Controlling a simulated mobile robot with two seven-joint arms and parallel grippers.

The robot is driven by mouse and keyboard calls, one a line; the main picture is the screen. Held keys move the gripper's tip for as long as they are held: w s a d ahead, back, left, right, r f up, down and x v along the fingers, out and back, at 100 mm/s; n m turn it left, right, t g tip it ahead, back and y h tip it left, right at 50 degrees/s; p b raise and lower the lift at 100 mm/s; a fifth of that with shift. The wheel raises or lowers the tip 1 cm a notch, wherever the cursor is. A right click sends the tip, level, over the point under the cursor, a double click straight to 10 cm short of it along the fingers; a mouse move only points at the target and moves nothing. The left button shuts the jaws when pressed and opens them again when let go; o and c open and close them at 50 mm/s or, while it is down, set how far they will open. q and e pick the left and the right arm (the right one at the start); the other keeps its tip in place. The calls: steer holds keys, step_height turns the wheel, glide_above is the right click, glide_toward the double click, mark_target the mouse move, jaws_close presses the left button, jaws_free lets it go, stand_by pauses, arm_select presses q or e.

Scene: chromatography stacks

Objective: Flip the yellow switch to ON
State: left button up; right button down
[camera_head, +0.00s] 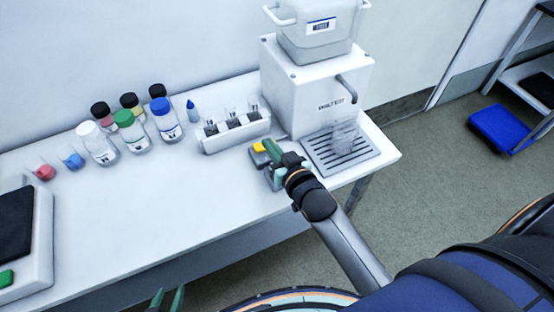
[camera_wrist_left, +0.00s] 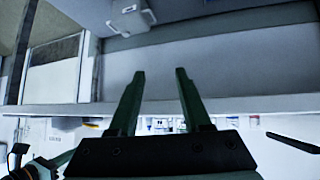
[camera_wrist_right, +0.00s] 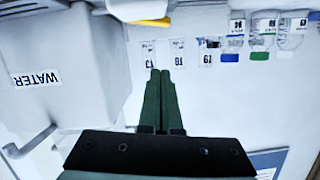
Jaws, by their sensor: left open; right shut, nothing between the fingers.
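The yellow switch (camera_head: 259,148) is a small yellow piece on a grey-white base on the table, between the tube rack and the dispenser. The arm hides part of the switch base. My left gripper (camera_head: 168,296) is open and empty below the table's front edge; its fingers spread in the left wrist view (camera_wrist_left: 158,74).
A white dispenser (camera_head: 285,90) with a spout stands behind the drip tray (camera_head: 369,163). A tube rack (camera_head: 225,142) is left of the switch. Several capped bottles (camera_head: 133,133) stand further left. The table's front middle (camera_head: 190,220) is clear.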

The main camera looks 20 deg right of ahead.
steer(key=b+x, duration=0.2)
steer(key=x, duration=0.1)
steer(key=shift+w+f, duration=0.25)
steer(key=shift+f, duration=0.05)
steer(key=f+b, duration=0.2)
steer(key=b, duration=0.1)
steer(key=shift+w+a+f, duration=0.2)
steer(key=shift+w+f, duration=0.05)
steer(key=shift+w, duration=0.05)
steer(key=shift+a+f+b, duration=0.1)
steer(key=shift+f+b, duration=0.15)
steer(key=shift+b, duration=0.1)
steer(key=shift+f, duration=0.2)
steer(key=shift+f+b, duration=0.1)
steer(key=shift+b, duration=0.25)
arm_select(q)
step_height(320, 180, down, 6)
steer(key=w+d, duration=0.1)
steer(key=shift+w+d+r, duration=0.15)
steer(key=shift+d, duration=0.2)
arm_select(e)
steer(key=shift+a+f, duration=0.1)
